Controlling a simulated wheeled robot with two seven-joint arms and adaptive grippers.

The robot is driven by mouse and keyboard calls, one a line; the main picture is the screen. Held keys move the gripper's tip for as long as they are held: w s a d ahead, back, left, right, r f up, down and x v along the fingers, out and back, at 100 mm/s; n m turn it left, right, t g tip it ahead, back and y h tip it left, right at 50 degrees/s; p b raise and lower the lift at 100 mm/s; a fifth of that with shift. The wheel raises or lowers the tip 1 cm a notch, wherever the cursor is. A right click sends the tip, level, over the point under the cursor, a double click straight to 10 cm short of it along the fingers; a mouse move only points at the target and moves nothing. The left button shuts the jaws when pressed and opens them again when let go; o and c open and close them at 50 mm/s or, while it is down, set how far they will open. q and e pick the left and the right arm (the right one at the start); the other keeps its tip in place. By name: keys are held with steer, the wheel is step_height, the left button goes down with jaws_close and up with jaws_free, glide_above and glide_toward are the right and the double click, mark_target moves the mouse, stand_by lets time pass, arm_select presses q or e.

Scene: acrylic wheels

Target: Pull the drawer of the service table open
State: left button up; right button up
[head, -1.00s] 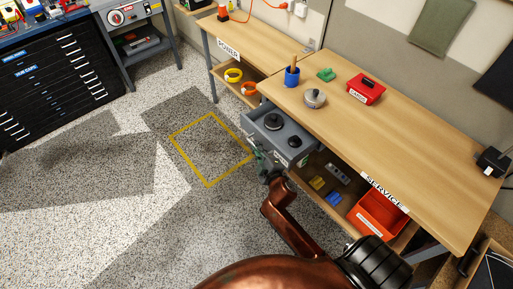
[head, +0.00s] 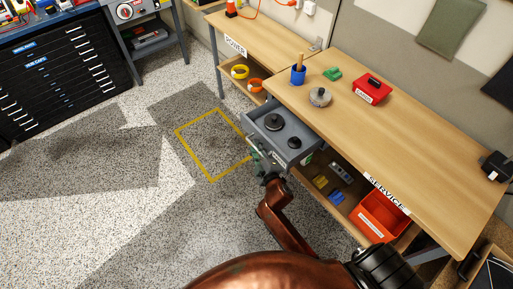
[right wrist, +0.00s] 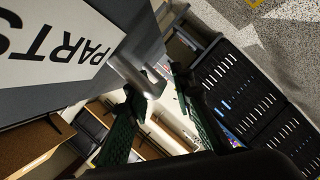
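The grey drawer (head: 310,146) of the service table (head: 400,130) stands well out from under the table top. Two black round parts (head: 274,121) lie in it. My right gripper (head: 262,160) is at the drawer front. A PARTS label (right wrist: 60,55) shows on the drawer front beside the handle. My left gripper is not in view.
A lidded metal pot (head: 320,97), a blue cup (head: 298,75) and a red box (head: 372,89) stand on the table top. An orange bin (head: 384,214) sits on the shelf below. The floor around the yellow square (head: 212,180) is clear.

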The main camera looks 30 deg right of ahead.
steer(key=shift+o, duration=0.2)
steer(key=shift+s, duration=0.1)
steer(key=v, duration=1.2)
